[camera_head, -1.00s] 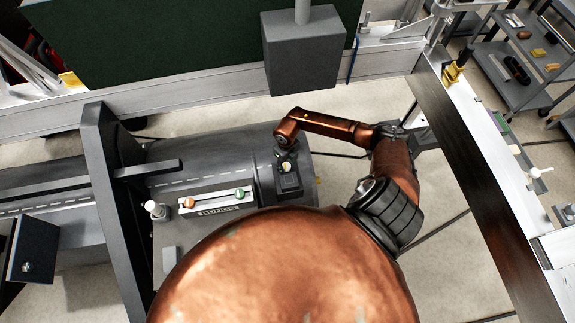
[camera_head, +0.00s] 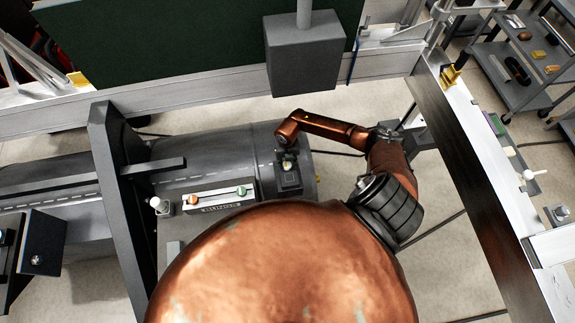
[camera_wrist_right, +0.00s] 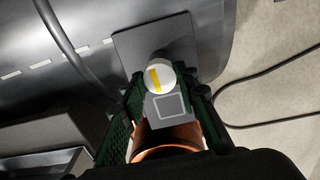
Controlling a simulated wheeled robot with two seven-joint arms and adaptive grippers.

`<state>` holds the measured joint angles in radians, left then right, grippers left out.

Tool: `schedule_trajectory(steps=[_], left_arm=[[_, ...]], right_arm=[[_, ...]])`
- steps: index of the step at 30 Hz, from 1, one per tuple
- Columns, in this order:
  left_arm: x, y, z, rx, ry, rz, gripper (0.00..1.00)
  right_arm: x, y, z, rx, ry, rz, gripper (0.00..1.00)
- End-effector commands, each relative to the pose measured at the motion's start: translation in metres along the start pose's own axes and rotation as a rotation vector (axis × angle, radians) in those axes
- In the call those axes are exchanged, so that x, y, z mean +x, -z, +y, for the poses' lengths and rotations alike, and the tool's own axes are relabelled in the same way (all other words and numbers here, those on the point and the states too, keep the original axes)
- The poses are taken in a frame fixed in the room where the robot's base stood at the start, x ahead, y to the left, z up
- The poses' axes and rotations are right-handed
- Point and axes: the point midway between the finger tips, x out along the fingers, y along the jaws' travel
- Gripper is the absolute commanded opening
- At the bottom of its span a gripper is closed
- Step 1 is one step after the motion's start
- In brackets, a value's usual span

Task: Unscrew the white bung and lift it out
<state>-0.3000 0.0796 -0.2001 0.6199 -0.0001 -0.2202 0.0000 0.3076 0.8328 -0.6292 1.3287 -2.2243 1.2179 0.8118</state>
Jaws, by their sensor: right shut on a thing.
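The white bung (camera_wrist_right: 158,74) is a round cap with a yellow stripe, seen in the right wrist view. It sits over a grey plate (camera_wrist_right: 125,46) on the dark grey cylindrical float (camera_head: 215,150). My right gripper (camera_wrist_right: 162,84) is shut on the bung, with a green finger on each side. In the head view my right gripper (camera_head: 287,163) points down at the float's right end, and the bung is too small and covered to make out there. I cannot tell how far the bung is raised. My left gripper is not in view.
A plate with an orange and a green knob (camera_head: 218,199) lies left of the gripper. A white-topped post (camera_head: 160,205) and a dark upright frame (camera_head: 118,190) stand further left. A grey block (camera_head: 305,55) hangs behind. A workbench (camera_head: 470,170) runs along the right.

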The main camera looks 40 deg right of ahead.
Motion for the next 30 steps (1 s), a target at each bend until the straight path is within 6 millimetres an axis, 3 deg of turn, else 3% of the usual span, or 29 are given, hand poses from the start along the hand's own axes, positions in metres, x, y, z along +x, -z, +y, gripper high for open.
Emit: schedule_trajectory(steps=[5,8,24,30], left_arm=[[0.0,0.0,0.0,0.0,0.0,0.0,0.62],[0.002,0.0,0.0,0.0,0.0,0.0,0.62],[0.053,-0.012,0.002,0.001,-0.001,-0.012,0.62],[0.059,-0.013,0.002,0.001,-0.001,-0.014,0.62]], right_arm=[[0.0,0.0,-0.001,0.0,0.001,0.0,0.07],[0.0,-0.001,-0.001,-0.024,0.002,-0.001,0.07],[0.002,-0.002,-0.002,-0.886,0.005,-0.001,0.07],[-0.001,-0.001,-0.001,-1.047,0.003,0.0,0.07]])
